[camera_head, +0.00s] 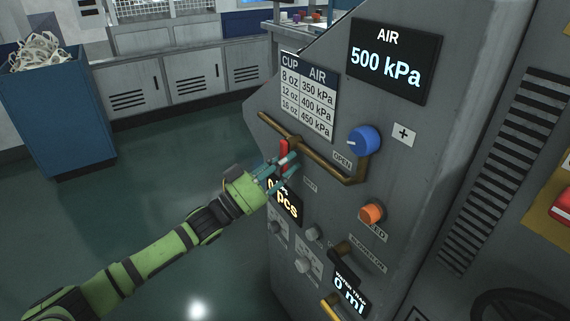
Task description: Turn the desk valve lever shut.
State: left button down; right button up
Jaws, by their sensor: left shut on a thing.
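The valve lever (284,150) is red and sits by the brass pipe on the front of the grey machine desk. Its upper part shows; the lower part is hidden behind my fingers. My left gripper (284,166), with teal fingers on a green arm, reaches in from the lower left and is shut on the lever. The brass pipe (325,168) runs from upper left to a bend on the right. An OPEN label (342,160) is right of the lever, and a small label (310,185), hard to read, is below it. My right gripper is out of view.
A blue knob (363,141) and an orange knob (371,213) stick out right of the pipe. The AIR display (388,68) reads 500 kPa. A pcs display (287,201) is partly behind my gripper. A blue bin (60,120) stands left; the floor between is clear.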

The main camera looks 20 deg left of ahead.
pick_arm(q)
jog(key=shift+r, duration=0.1)
jog(key=c, duration=0.9)
grip_release()
jog(key=shift+c, duration=0.2)
jog(key=v, duration=1.2)
